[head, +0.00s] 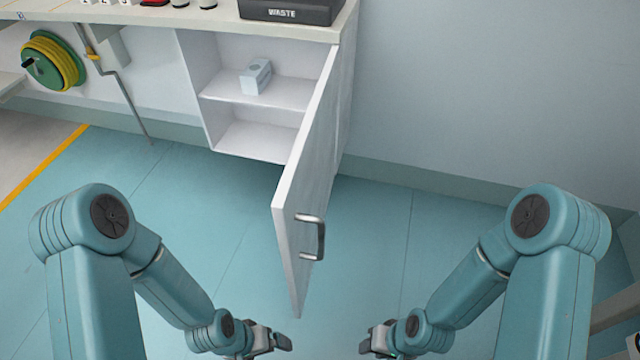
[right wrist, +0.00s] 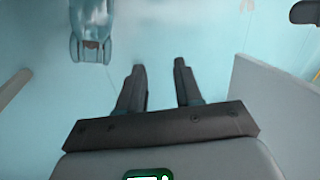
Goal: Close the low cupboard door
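The low cupboard (head: 258,128) stands under the counter with its white door (head: 306,180) swung wide open toward me. The door is hinged on the right, and its grey bar handle (head: 311,238) faces right. My left gripper (head: 284,340) is low, near the bottom of the door's free edge; its finger gap is too small to judge. My right gripper (head: 368,340) is low and to the right of the door, apart from it. In the right wrist view its two fingers (right wrist: 160,80) are spread with nothing between them. A pale panel, likely the door (right wrist: 275,115), shows at right there.
A small pale box (head: 255,77) sits on the cupboard's shelf. A black waste bin (head: 288,10) stands on the counter (head: 200,18) above. A green and yellow hose reel (head: 52,62) hangs at left. The teal floor is clear around the door.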

